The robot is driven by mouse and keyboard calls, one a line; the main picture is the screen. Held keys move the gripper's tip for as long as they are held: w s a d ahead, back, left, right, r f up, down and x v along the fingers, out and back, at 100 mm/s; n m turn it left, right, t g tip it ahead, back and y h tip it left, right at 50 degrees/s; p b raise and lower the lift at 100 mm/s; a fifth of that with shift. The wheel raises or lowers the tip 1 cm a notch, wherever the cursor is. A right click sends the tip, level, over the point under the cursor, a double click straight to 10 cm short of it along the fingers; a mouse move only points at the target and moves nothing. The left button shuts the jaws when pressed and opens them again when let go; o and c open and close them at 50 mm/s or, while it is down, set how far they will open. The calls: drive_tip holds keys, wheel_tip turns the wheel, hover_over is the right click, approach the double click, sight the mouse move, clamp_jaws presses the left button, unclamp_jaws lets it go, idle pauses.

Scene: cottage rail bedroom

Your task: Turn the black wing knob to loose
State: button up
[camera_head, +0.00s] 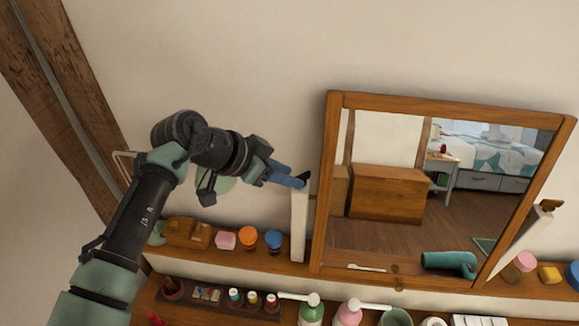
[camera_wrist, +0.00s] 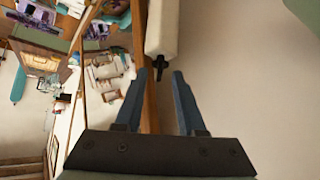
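The black wing knob (camera_head: 305,177) sits near the top of the white post (camera_head: 299,226) at the mirror's left side. In the wrist view the knob (camera_wrist: 160,67) shows small and dark at the post's end (camera_wrist: 161,28). My gripper (camera_head: 297,182) reaches it from the left, with blue fingers. In the wrist view my gripper (camera_wrist: 159,76) is open, one fingertip on each side of the knob in the picture. Background shows between knob and fingers, and I see no grip on it. The mirror (camera_head: 430,190) has a wooden frame and leans tilted.
A second, darker knob (camera_head: 549,205) sits on the mirror's right post. Pump bottles stand lower. The wall left of the post is clear.

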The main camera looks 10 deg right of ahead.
drive_tip(key=shift+w+d+f, duration=0.15)
drive_tip(key=shift+d+f, duration=0.25)
drive_tip(key=shift+f, duration=0.05)
clamp_jaws()
drive_tip(key=shift+r, duration=0.1)
